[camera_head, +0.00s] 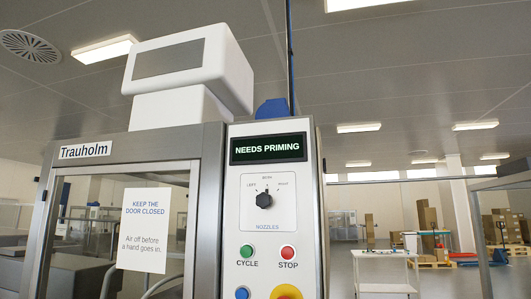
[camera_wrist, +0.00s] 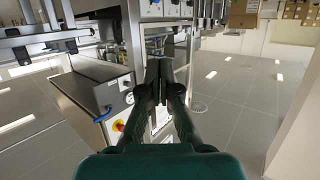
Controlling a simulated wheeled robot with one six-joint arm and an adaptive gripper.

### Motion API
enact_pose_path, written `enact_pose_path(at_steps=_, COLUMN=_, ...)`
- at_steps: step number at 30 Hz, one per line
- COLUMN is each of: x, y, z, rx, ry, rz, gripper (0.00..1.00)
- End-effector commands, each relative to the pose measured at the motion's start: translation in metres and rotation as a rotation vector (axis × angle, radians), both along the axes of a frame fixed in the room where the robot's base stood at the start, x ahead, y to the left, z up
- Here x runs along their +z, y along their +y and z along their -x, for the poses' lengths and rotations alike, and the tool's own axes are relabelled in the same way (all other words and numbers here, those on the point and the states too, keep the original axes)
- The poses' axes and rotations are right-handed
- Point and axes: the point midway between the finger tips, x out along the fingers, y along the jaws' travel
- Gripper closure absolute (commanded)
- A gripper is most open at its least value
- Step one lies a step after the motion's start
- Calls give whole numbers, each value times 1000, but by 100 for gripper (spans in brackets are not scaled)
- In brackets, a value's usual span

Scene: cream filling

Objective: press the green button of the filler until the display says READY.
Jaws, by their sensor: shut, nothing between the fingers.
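The filler's control panel (camera_head: 310,228) stands upright in the head view. Its dark display (camera_head: 268,149) reads NEEDS PRIMING. The green button (camera_head: 247,252) is labelled CYCLE and sits at the panel's lower left. A red STOP button (camera_head: 288,252) is to its right. A black nozzle selector knob (camera_head: 264,200) is above them. My gripper (camera_wrist: 158,66) shows only in the wrist view, dark, with its fingers together and empty. I cannot tell its distance from the green button.
A blue button (camera_head: 242,293) and a red-and-yellow button (camera_head: 286,292) are cut off at the panel's bottom. Left of the panel is a framed door (camera_head: 122,180) with a KEEP THE DOOR CLOSED notice. A white table (camera_head: 384,254) stands in the background. Open floor (camera_wrist: 240,110) lies right of my gripper.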

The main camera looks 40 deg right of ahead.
Motion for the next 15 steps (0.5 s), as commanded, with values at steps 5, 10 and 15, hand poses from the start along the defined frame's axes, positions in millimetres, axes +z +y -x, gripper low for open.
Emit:
enact_pose_path(at_steps=5, x=0, y=0, z=0, rx=0, ry=-1, rz=0, gripper=100)
enact_pose_path(at_steps=10, x=-2, y=0, z=-13, rx=-1, ry=-14, rz=7, gripper=100)
enact_pose_path(at_steps=15, x=-5, y=-2, z=-45, rx=-5, ry=-42, rz=24, gripper=100)
